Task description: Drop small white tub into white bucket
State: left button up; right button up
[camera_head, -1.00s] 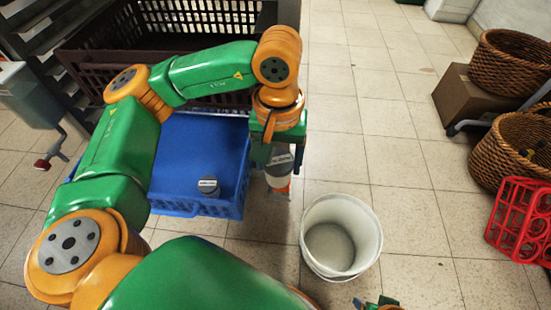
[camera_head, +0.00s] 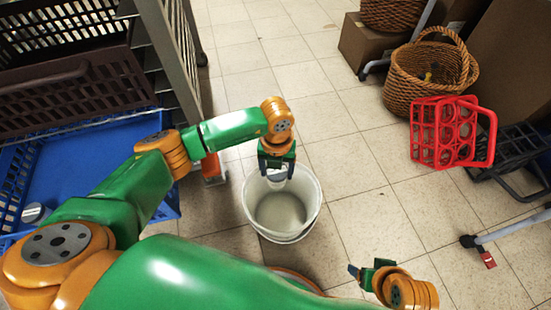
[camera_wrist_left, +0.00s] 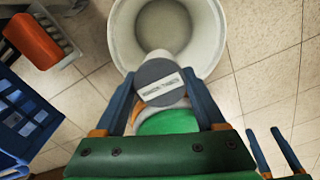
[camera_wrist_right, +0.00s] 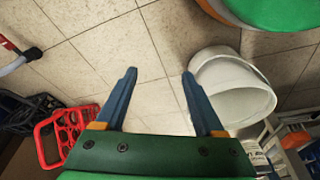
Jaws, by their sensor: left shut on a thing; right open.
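The small white tub (camera_head: 278,174) has a grey lid with a pale label, seen closely in the left wrist view (camera_wrist_left: 158,84). My left gripper (camera_head: 277,163) is shut on it, one finger on each side. The tub is held over the far part of the white bucket's opening, and its lower part is partly hidden. The round white bucket (camera_head: 309,208) stands upright on the floor and its visible inside is empty. It also shows in the left wrist view (camera_wrist_left: 212,38). My right gripper (camera_head: 364,274) is open and empty, low and right of the bucket; its fingers show in the right wrist view (camera_wrist_right: 160,90).
A blue crate (camera_head: 172,203) with a grey-lidded jar (camera_head: 36,212) stands at left. An orange item (camera_head: 211,166) is beside it. A red bottle carrier (camera_head: 427,135), a wicker basket (camera_head: 405,95) and a black carrier (camera_head: 515,150) are at right. Tiled floor is clear between.

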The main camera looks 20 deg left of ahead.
aim_at(276, 172)
pick_arm(q)
jog(key=shift+f+n, duration=0.4)
jog(key=shift+n, duration=0.1)
jog(key=shift+f, duration=0.15)
jog(key=shift+f+b, duration=0.95)
jog(key=shift+b, duration=0.1)
jog(key=shift+f+b, duration=0.75)
jog(key=shift+f, duration=0.05)
pick_arm(e)
jog(key=w+a+r+t+y, duration=0.2)
jog(key=w+a+r+t, duration=0.2)
jog(key=w+r+t, duration=0.75)
pick_arm(q)
jog(key=shift+f+b, duration=1.05)
jog(key=shift+f, duration=0.05)
jog(key=o, duration=1.6)
jog(key=shift+c, duration=0.2)
pick_arm(e)
notch_tip(276, 172, up, 16)
jog(key=w+a+n+t+y, duration=0.1)
jog(key=w+a+t+y, duration=0.1)
jog(key=t, duration=0.5)
jog(key=shift+f+y, duration=0.2)
jog(key=shift+y, duration=0.5)
